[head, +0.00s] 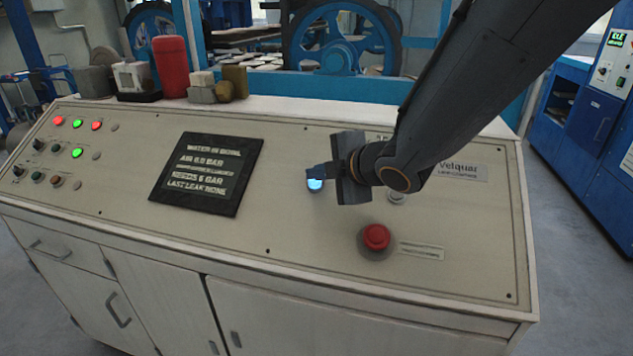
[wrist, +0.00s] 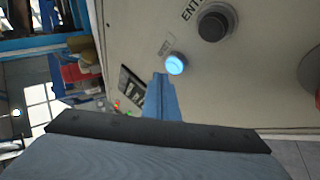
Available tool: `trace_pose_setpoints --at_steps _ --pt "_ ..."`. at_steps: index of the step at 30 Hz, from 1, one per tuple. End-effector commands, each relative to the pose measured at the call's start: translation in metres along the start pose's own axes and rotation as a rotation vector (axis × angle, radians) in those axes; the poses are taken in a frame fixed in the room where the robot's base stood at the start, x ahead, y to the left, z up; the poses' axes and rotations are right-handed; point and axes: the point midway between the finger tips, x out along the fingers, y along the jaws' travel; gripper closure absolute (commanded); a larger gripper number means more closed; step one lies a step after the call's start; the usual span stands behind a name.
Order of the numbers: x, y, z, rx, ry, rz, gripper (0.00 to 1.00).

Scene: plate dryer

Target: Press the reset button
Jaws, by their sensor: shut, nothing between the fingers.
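A blue-white lit button (head: 315,184) sits on the sloping cream panel (head: 310,240), right of the black text plate. In the wrist view the shut fingers (wrist: 160,76) end just beside the button's lower left. I cannot tell whether they touch it.
A red mushroom button (head: 376,237) sits front right of my gripper. A dark button (wrist: 213,24) is close to the lit one. Small lamps and knobs (head: 77,153) are at the panel's left. A red canister (head: 170,67) and blocks stand on the back ledge.

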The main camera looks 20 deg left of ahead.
Motion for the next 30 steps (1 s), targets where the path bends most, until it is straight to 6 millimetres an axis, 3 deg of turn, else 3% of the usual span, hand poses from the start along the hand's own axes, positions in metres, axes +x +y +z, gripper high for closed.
trace_pose_setpoints --at_steps 30 --pt "0.0079 -0.0061 0.0056 0.000 0.000 0.000 1.00"
